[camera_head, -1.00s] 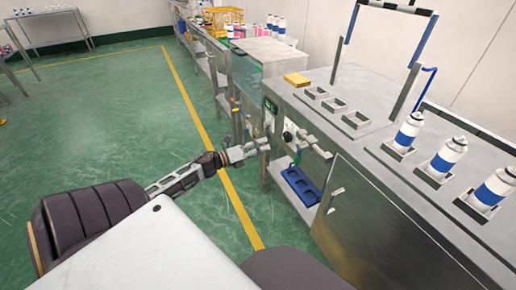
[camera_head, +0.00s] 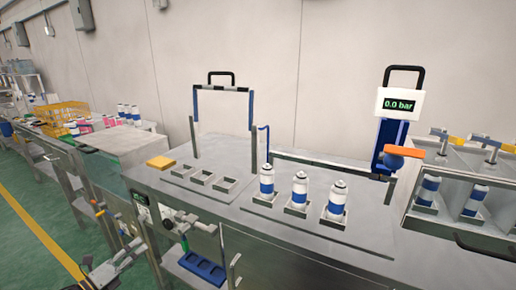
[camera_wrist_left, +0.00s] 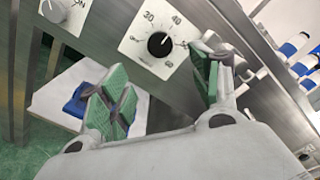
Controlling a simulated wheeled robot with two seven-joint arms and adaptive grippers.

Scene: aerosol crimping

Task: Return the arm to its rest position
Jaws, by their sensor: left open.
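My left gripper (camera_head: 134,248) shows low at the left in the head view, in front of the steel workbench (camera_head: 300,240) and below its top. In the left wrist view the left gripper (camera_wrist_left: 158,92) is open, its green-padded fingers wide apart with nothing between them. A dial (camera_wrist_left: 160,43) with numbers and a black knob is on the bench front just beyond the fingers. My right gripper is not in view.
Several white-and-blue cans, one here (camera_head: 300,188), stand in holders on the bench. A gauge reading 0.0 bar (camera_head: 398,104) stands at the right. A blue tray (camera_head: 202,268) lies on a low shelf. Green floor (camera_head: 30,255) is open at the left.

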